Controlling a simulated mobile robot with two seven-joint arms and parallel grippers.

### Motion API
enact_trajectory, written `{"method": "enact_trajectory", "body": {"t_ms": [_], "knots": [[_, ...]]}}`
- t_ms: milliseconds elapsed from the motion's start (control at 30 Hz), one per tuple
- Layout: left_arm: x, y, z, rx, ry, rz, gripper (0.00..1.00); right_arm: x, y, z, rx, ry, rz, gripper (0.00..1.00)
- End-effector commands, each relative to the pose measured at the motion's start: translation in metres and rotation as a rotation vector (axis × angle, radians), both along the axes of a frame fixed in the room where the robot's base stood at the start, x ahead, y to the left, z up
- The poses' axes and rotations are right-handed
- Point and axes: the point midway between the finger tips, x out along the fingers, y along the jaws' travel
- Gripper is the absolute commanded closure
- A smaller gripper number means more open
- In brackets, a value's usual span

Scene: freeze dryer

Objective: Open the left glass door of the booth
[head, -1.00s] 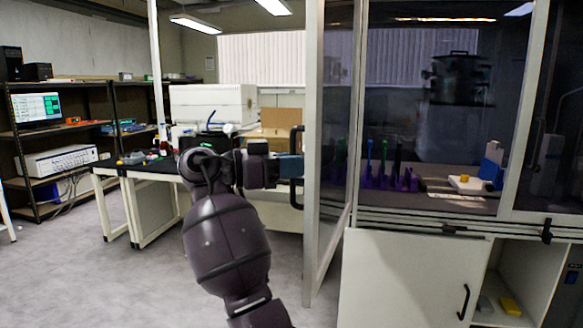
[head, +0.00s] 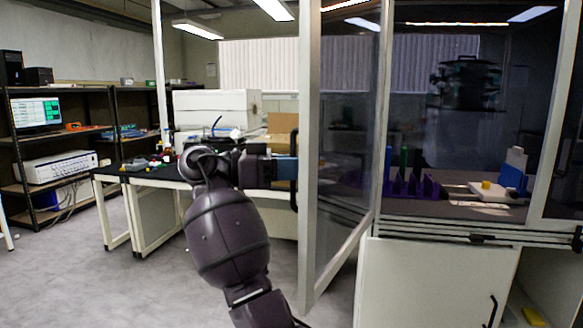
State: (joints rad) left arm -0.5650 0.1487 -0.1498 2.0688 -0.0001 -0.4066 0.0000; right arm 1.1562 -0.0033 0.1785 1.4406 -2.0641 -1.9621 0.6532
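The left glass door (head: 345,150) of the booth stands swung out toward me, its pale frame edge nearest me. It hangs from the booth side at its right. A dark vertical handle (head: 294,135) is on the door's outer left edge. My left gripper (head: 287,168) is at the middle of this handle and appears shut on it; its fingertips are small and partly hidden by the handle. My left arm comes up from the bottom. My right gripper is not in view.
Inside the booth are a purple rack (head: 408,184) and a white and blue device (head: 513,172). A white cabinet (head: 435,285) is below. A bench (head: 120,172) and shelves (head: 62,135) stand at the left. The grey floor (head: 110,285) is clear there.

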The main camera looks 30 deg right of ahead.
Motion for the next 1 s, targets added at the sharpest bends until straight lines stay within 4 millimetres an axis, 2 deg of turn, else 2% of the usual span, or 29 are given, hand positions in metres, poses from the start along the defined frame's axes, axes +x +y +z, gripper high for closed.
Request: {"method": "enact_trajectory", "body": {"t_ms": [267, 300, 433, 467, 767, 867, 1000], "knots": [[-0.004, 0.000, -0.003, 0.000, 0.009, 0.002, 0.57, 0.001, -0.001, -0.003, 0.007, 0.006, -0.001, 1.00], [-0.004, 0.000, -0.003, 0.000, 0.009, 0.002, 0.57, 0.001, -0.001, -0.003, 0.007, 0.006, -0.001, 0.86], [-0.004, 0.000, -0.003, 0.000, 0.008, 0.002, 0.57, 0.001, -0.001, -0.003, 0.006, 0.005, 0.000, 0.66], [-0.003, 0.000, -0.003, 0.000, 0.007, 0.002, 0.57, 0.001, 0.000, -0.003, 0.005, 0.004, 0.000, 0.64], [0.003, -0.001, 0.000, -0.001, -0.005, -0.002, 0.57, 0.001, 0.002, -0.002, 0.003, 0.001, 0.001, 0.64], [0.003, -0.001, -0.004, -0.002, -0.002, -0.003, 0.57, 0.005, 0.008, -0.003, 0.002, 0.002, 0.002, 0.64], [0.000, -0.002, -0.014, -0.002, 0.015, -0.003, 0.57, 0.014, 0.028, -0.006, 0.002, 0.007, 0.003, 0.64]]}}
